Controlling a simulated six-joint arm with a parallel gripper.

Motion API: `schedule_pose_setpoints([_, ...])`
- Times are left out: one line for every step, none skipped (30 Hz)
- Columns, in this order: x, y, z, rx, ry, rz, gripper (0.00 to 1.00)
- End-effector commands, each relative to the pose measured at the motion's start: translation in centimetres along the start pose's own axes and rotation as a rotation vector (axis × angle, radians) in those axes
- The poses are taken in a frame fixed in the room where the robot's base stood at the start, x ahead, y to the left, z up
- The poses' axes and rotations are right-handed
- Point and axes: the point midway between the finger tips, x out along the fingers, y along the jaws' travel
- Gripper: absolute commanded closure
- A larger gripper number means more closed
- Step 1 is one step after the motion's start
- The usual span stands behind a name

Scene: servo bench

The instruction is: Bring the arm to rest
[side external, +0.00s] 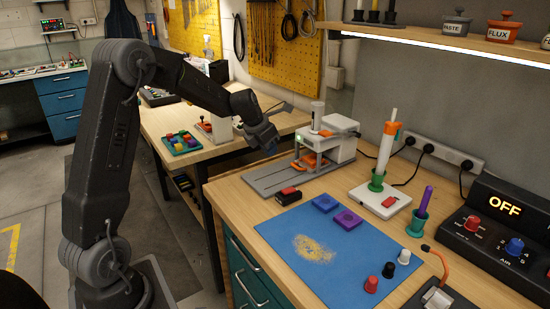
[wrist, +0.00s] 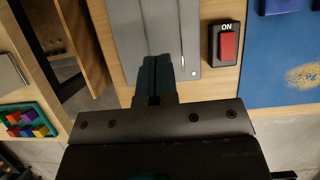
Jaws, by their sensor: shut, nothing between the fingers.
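My gripper (side external: 269,147) hangs in the air at the end of my bent arm, left of the white and orange machine and above the bench's left edge. It is shut and empty. In the wrist view its dark fingertips (wrist: 155,68) are together, seen over the grey slotted base plate (wrist: 120,40). That plate (side external: 262,183) lies under the machine (side external: 328,140) in the side view. My gripper appears apart from everything around it.
A red rocker switch (side external: 287,196) marked ON in the wrist view (wrist: 227,45) sits beside the plate. The blue mat (side external: 345,262) holds two tiles (side external: 326,203) and several knobs (side external: 388,270). A display (side external: 505,207) reads OFF. A block tray (side external: 181,143) is on the other table.

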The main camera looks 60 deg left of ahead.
Motion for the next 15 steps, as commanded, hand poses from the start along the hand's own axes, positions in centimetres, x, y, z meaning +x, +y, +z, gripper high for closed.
schedule_pose_setpoints([-0.4,-0.1,0.0,0.007,-0.001,0.001,1.0])
schedule_pose_setpoints([-0.7,-0.2,0.0,0.02,-0.002,0.0,1.0])
schedule_pose_setpoints([-1.1,-0.7,0.0,0.05,-0.003,-0.001,1.0])
schedule_pose_setpoints([-1.5,-1.1,0.0,0.087,-0.003,-0.003,1.0])
schedule_pose_setpoints([-2.0,-1.7,0.0,0.136,-0.004,-0.004,1.0])
schedule_pose_setpoints([-2.9,-2.7,-0.1,0.22,-0.006,-0.006,1.0])
schedule_pose_setpoints([-3.7,-3.5,-0.2,0.295,-0.007,-0.007,1.0])
schedule_pose_setpoints([-4.5,-4.5,-0.4,0.382,-0.009,-0.009,1.0])
schedule_pose_setpoints([-5.7,-5.9,-0.8,0.509,-0.011,-0.011,1.0])
schedule_pose_setpoints([-6.7,-7.0,-1.1,0.61,-0.013,-0.013,1.0])
schedule_pose_setpoints([-7.6,-8.1,-1.5,0.714,-0.014,-0.014,1.0])
schedule_pose_setpoints([-8.8,-9.5,-2.2,0.854,-0.016,-0.016,1.0])
schedule_pose_setpoints([-9.7,-10.4,-2.7,0.958,-0.019,-0.016,1.0])
schedule_pose_setpoints([-10.5,-11.4,-3.3,1.062,-0.02,-0.016,1.0])
schedule_pose_setpoints([-11.6,-12.6,-4.2,1.2,-0.022,-0.017,1.0])
